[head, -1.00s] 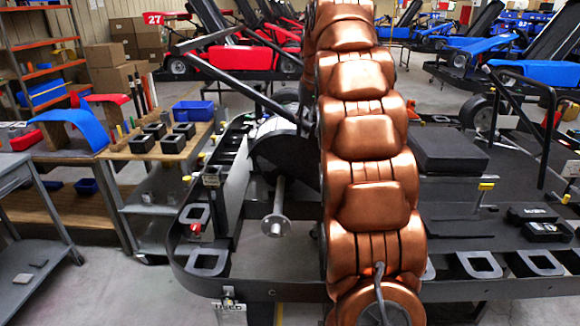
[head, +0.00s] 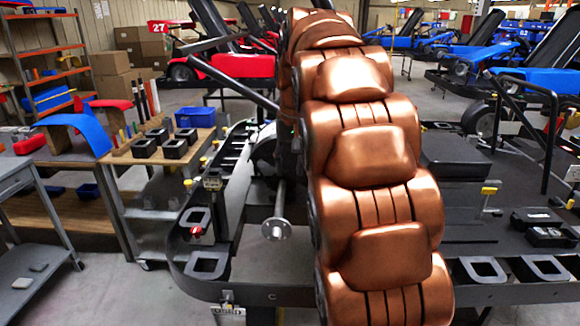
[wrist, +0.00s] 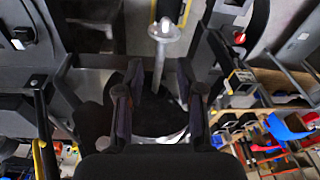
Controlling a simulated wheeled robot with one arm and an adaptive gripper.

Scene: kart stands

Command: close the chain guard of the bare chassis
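The bare chassis (head: 250,291) stands in front of me in the head view, a dark frame with a rounded bumper end at left. A metal axle with a hub (head: 277,229) sticks out of it; the hub also shows in the wrist view (wrist: 165,30). A dark rounded piece (head: 263,160), apparently the chain guard, is mostly behind my copper arm. In the wrist view a dark round shape (wrist: 152,122) lies beyond my gripper (wrist: 158,92). My gripper is open, its two fingers apart with nothing visibly held; whether it touches the guard I cannot tell. The head view hides it.
A wooden-topped bench (head: 165,148) with black blocks and a blue bin (head: 195,114) stands at left, beside a grey cart (head: 25,195). A red kart (head: 230,66) and blue karts (head: 530,82) are behind.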

